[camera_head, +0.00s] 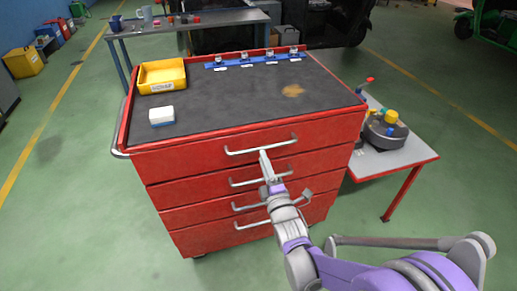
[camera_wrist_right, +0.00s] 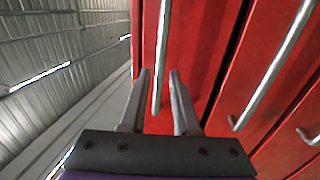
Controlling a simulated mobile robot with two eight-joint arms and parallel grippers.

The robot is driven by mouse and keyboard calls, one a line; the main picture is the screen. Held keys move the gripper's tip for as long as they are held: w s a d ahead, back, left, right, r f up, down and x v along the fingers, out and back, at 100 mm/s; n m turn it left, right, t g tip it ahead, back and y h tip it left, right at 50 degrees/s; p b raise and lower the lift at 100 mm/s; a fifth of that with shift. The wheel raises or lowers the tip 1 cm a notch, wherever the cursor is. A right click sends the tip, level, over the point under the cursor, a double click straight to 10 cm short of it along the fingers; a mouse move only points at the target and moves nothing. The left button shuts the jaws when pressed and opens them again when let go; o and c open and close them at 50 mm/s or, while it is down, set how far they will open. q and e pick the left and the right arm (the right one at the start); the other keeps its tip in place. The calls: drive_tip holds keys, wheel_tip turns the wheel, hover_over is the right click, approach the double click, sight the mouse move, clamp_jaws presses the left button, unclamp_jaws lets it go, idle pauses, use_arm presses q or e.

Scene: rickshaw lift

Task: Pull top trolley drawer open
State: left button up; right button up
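The red trolley (camera_head: 200,143) stands ahead with several drawers, each with a silver bar handle. The top drawer (camera_head: 180,158) looks shut flush with the front. Its handle (camera_head: 262,147) also shows in the right wrist view (camera_wrist_right: 162,50). My right gripper (camera_head: 265,158) is at the top handle in the head view. In the right wrist view the gripper (camera_wrist_right: 158,85) is open, with the end of the top handle between its two fingers; contact cannot be made out. My left gripper is not in view.
On the trolley top are a yellow bin (camera_head: 162,76), a white-and-blue block (camera_head: 161,116) and a blue rail (camera_head: 255,60). A side table (camera_head: 400,160) with a round device stands at right. A workbench (camera_head: 190,22) is behind.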

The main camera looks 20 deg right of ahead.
sight(259, 147)
drive_tip(key=w, duration=0.3)
drive_tip(key=w+r, duration=0.1)
drive_tip(key=w, duration=0.1)
drive_tip(key=shift+a, duration=0.1)
clamp_jaws()
idle(1.3)
